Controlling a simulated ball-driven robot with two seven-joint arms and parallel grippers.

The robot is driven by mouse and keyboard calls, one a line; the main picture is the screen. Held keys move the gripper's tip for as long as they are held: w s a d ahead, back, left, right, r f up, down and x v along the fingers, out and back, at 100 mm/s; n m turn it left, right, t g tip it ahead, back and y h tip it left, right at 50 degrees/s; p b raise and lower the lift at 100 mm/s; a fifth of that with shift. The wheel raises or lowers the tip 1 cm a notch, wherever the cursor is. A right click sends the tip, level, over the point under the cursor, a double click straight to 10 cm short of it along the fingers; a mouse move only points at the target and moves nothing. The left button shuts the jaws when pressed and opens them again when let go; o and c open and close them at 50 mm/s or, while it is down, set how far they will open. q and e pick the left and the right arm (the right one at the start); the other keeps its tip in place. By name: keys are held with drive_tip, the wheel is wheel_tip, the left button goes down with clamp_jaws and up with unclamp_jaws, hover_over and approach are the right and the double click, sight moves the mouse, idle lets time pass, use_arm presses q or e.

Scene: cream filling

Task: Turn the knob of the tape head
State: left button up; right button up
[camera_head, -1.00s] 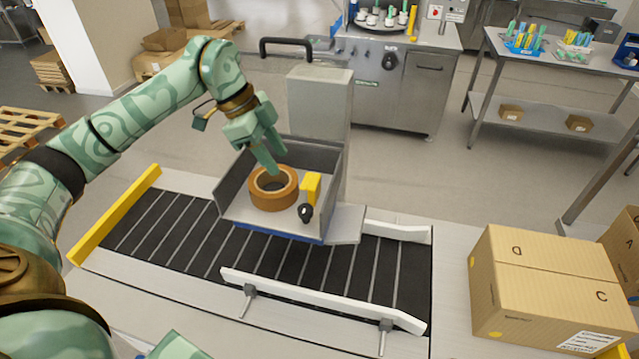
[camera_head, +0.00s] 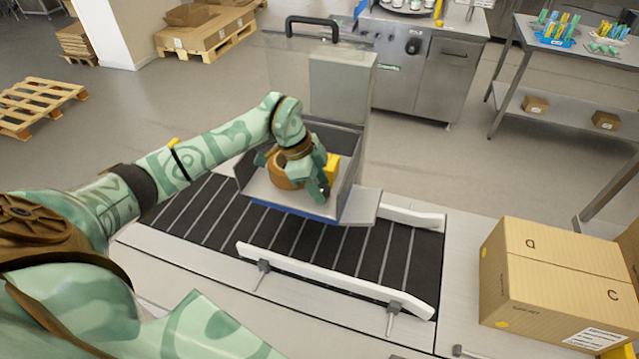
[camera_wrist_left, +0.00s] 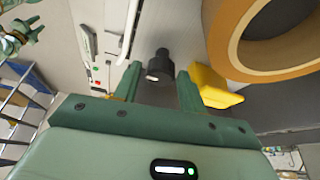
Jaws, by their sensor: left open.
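The tape head is a grey open tray (camera_head: 245,180) with a roll of brown tape (camera_head: 282,176) and a yellow block (camera_head: 332,165). My left gripper (camera_head: 320,191) reaches down over its front right part, hiding the knob in the head view. In the left wrist view the black knob (camera_wrist_left: 160,64) stands between the two open green fingers (camera_wrist_left: 158,84), beyond their tips, with no clear contact. The yellow block (camera_wrist_left: 214,87) is right beside the right finger, and the tape roll (camera_wrist_left: 240,40) is at upper right. My right gripper (camera_wrist_left: 26,30) shows small at upper left, its fingers apart.
The tape head stands over a black roller conveyor (camera_head: 200,215) with a white guide rail (camera_head: 330,281) in front. A closed cardboard box (camera_head: 550,270) sits to the right. A grey column with a black handle (camera_head: 312,25) rises behind.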

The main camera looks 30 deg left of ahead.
use_arm(q)
drive_tip(key=shift+w+d+f, duration=0.1)
drive_tip(key=shift+w+f, duration=0.05)
drive_tip(key=c, duration=0.7)
use_arm(e)
drive_tip(key=shift+s, duration=0.35)
